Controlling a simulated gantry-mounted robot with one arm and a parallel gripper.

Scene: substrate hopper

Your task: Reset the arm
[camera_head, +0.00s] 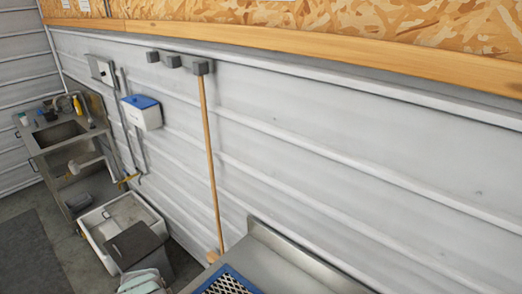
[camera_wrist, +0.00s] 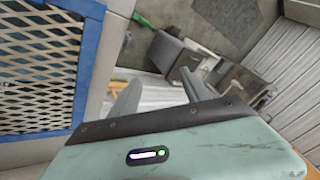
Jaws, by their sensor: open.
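My gripper (camera_wrist: 160,95) shows in the wrist view, with its pale green body across the bottom and two grey fingers reaching up from a dark plate. The fingers stand apart, with nothing visible between them. To its left in the wrist view is a metal mesh in a blue frame (camera_wrist: 88,68). In the head view the fingers are not visible; a pale green part (camera_head: 142,281), likely of my arm, shows at the bottom edge.
In the head view, a steel bench (camera_head: 285,262) bears the blue-framed mesh (camera_head: 228,284). A wooden-handled tool (camera_head: 209,150) hangs on the white wall beside it. A white basin (camera_head: 96,222), grey box (camera_head: 134,243), sink (camera_head: 60,133) and blue-lidded box (camera_head: 147,116) are at left.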

